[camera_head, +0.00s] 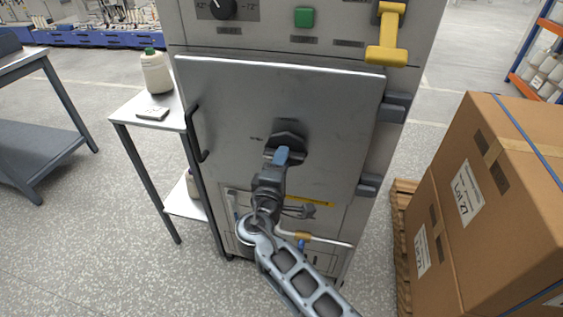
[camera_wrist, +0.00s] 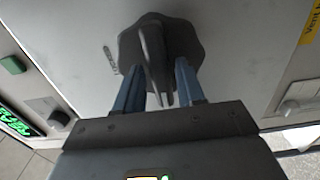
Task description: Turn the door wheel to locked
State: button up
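The door wheel (camera_head: 289,138) is a dark, lobed knob on the middle of the grey cabinet door (camera_head: 230,100). In the wrist view the wheel (camera_wrist: 190,42) fills the top centre, with a raised grip bar (camera_wrist: 153,50) standing roughly upright in the picture. My gripper (camera_head: 281,155) is at the wheel, in front of it. In the wrist view its blue fingers (camera_wrist: 159,72) stand on either side of the bar, with a gap showing on the right, so it looks open around the bar.
A yellow handle (camera_head: 387,35) and a green button (camera_head: 304,17) are above the door. A side table (camera_head: 125,110) with a bottle (camera_head: 155,72) stands at left. Cardboard boxes (camera_head: 500,190) on a pallet (camera_head: 403,240) stand close at right. Open floor lies at lower left.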

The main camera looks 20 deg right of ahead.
grip_shut()
jog(key=shift+f+b, duration=0.15)
jog(key=shift+b, duration=0.35)
jog(key=m+b, duration=1.8)
jog(key=b, duration=0.9)
jog(key=shift+b, duration=0.3)
jog(key=shift+o, duration=1.2)
grip_release()
